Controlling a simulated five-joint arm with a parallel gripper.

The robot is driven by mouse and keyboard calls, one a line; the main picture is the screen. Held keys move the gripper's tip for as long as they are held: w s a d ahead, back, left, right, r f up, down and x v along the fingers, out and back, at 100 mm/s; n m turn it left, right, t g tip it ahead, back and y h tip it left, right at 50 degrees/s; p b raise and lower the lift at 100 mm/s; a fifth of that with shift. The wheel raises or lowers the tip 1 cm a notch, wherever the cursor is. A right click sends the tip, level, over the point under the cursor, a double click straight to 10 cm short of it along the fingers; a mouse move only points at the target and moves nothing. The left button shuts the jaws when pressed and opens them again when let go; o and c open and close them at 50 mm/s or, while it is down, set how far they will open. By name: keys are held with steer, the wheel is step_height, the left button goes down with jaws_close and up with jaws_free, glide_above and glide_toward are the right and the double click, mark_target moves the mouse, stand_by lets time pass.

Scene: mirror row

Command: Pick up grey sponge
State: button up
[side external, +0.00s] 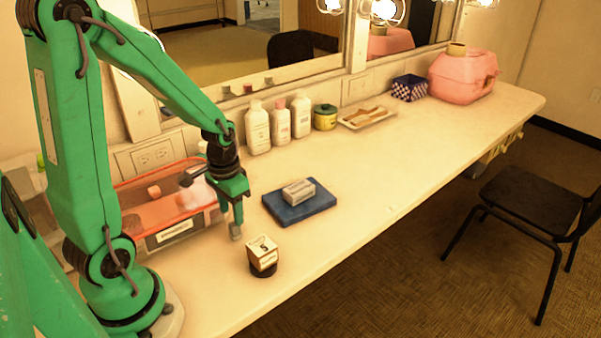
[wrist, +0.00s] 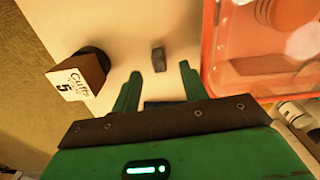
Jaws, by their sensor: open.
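A small dark grey block (side external: 236,231), which looks like the grey sponge, stands on the pale counter just below my gripper's fingertips. In the wrist view the grey block (wrist: 158,58) lies just past the tips, between the lines of the two fingers. My gripper (side external: 231,212) points down and is open and empty. In the wrist view its green fingers (wrist: 159,82) stand apart on either side with clear counter between them. A larger pale grey-white block (side external: 298,192) lies on a blue mat (side external: 320,209) to the right.
A box marked 5 (side external: 263,250) stands on a dark round base close by at the front right. A clear orange-rimmed bin (side external: 172,240) is close at the left. The counter's right half is mostly clear.

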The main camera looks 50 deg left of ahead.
mark_target(235, 230)
steer(key=shift+f, duration=0.1)
steer(key=shift+d+f, duration=0.1)
steer(key=shift+f, duration=2.4)
jaws_close()
